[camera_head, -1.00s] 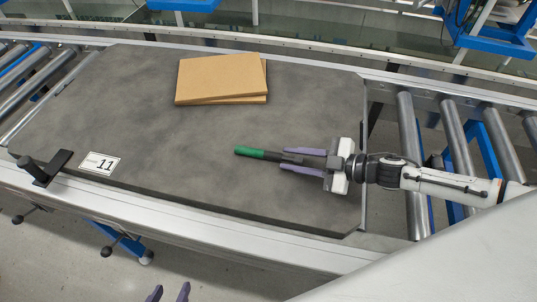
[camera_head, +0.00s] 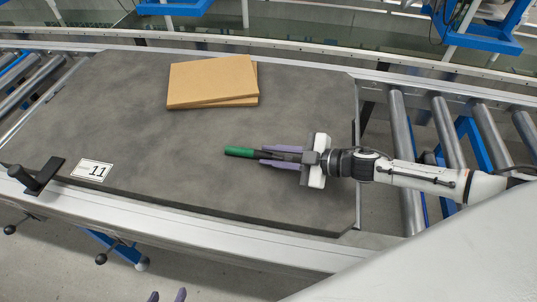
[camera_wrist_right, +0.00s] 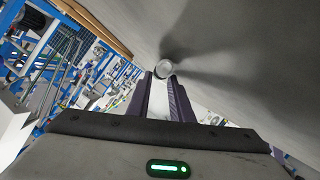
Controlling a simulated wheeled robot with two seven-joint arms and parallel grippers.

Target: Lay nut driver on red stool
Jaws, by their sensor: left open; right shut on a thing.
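The nut driver (camera_head: 240,152) has a green end and a dark part running back between my right gripper's fingers. My right gripper (camera_head: 278,154) is shut on it, above the right part of a dark grey board. In the right wrist view a round grey end of the held tool (camera_wrist_right: 163,68) shows between the purple fingers (camera_wrist_right: 163,85). The gap between tool and board is hard to judge. My left gripper (camera_head: 167,296) shows only its purple fingertips at the bottom edge, apart and empty. I see no red stool in either view.
The grey board (camera_head: 190,150) lies on a roller conveyor (camera_head: 405,150). Two stacked brown flat pieces (camera_head: 212,82) lie at its back. A label "11" (camera_head: 92,170) and a black bracket (camera_head: 38,175) are at the front left. The board's middle is clear.

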